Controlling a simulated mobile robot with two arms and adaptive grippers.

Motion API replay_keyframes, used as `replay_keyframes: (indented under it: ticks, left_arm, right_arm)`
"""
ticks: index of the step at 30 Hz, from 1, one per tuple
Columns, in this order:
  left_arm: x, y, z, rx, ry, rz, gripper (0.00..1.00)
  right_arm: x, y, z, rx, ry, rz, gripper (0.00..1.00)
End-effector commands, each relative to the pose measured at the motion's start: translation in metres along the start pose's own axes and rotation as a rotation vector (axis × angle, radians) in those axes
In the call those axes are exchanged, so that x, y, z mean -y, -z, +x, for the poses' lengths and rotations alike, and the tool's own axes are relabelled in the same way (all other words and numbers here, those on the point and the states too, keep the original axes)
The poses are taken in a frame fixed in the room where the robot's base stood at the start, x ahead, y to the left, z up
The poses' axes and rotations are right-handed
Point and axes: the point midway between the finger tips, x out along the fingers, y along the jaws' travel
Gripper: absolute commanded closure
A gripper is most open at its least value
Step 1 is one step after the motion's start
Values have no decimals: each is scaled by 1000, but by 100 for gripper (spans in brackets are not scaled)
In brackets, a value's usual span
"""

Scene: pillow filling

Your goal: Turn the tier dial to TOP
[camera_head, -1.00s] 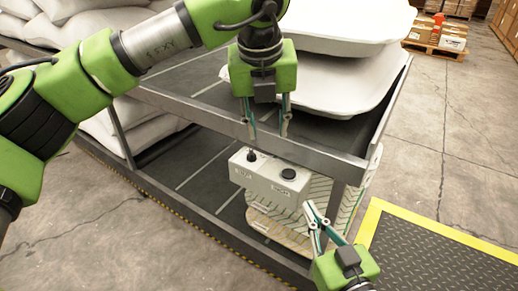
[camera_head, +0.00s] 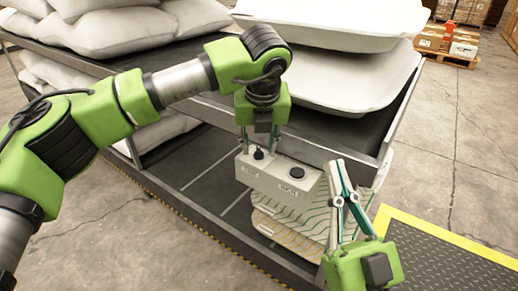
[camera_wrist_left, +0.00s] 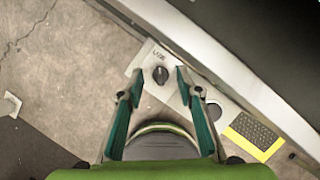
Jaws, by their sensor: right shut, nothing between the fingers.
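A light grey control box (camera_head: 270,185) is fixed at the cart's front edge. The small black knob (camera_head: 258,154) on its left part is the dial; a wider black round control (camera_head: 297,172) is on its right. My left gripper (camera_head: 259,145) is open above the box, pointing down, its fingers on either side of the knob. In the left wrist view, the knob (camera_wrist_left: 160,75) appears between the spread fingertips, with dark lettering beside it; its setting cannot be read. Contact with the knob is not visible. My right gripper (camera_head: 339,166) is shut and empty, right of the box.
The cart's upper shelf (camera_head: 345,140) carries white trays (camera_head: 345,75) and white pillows (camera_head: 120,35), close behind my left gripper. Patterned boards (camera_head: 290,230) are below the box. A dark mat with a yellow border (camera_head: 440,235) lies on the floor at right.

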Motion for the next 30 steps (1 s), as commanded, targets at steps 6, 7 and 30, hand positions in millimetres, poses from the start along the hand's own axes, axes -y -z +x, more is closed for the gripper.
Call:
replay_keyframes:
  ticks: [6,7,30]
  left_arm:
    - [0,0,10,0,0,1,67]
    - [0,0,10,0,0,1,67]
    - [-1,0,9,0,22,49,100]
  right_arm:
    - [1,11,0,-51,2,3,100]
    - [1,11,0,-52,2,3,100]
    - [1,11,-1,-54,2,2,100]
